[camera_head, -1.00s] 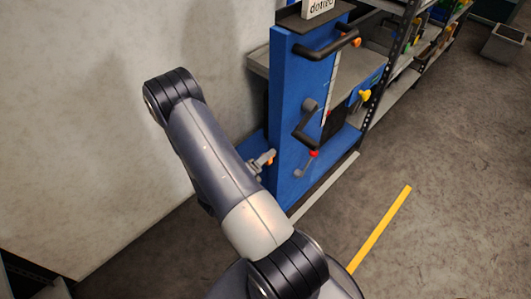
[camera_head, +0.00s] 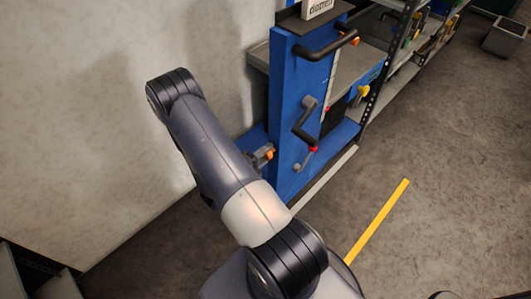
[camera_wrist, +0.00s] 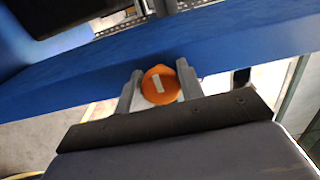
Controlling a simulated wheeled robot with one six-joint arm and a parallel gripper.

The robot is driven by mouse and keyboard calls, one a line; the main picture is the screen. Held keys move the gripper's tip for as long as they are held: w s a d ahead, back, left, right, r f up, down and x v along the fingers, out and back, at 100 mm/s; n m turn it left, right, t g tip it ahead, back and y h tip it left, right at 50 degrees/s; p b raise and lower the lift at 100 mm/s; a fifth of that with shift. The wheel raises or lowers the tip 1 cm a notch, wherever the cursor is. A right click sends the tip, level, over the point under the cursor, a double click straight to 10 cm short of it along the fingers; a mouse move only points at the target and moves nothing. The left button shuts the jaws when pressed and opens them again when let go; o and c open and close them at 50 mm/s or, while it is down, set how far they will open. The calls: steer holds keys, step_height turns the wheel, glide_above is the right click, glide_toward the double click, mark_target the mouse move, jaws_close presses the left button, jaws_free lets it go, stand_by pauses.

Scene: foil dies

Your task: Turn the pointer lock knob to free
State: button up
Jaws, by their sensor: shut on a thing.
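The orange round knob (camera_wrist: 151,97) with a short white mark sits on the blue machine frame (camera_wrist: 80,80) in the wrist view. The mark leans slightly from upright. My gripper (camera_wrist: 160,72) is shut on the knob, with one grey finger on each side of it. In the head view, my gripper (camera_head: 258,156) is at the left side of the blue machine (camera_head: 290,120), with a bit of orange (camera_head: 270,155) at its tips. The knob's labels are not readable or visible.
Black crank handles (camera_head: 305,125) and a black bar handle (camera_head: 325,50) stick out of the machine front. A small red knob (camera_head: 313,149) sits lower. A pale wall (camera_head: 100,120) is close on the left. Open floor with a yellow line (camera_head: 378,220) lies right.

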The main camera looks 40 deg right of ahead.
steer(key=o, duration=1)
steer(key=shift+c, duration=0.2)
steer(key=a, duration=1.1)
steer(key=shift+s, duration=0.4)
steer(key=shift+d, duration=0.2)
steer(key=shift+w+d, duration=0.2)
steer(key=shift+d, duration=2.45)
steer(key=shift+w+d, duration=0.2)
steer(key=shift+d, duration=2.45)
steer(key=shift+a, duration=0.1)
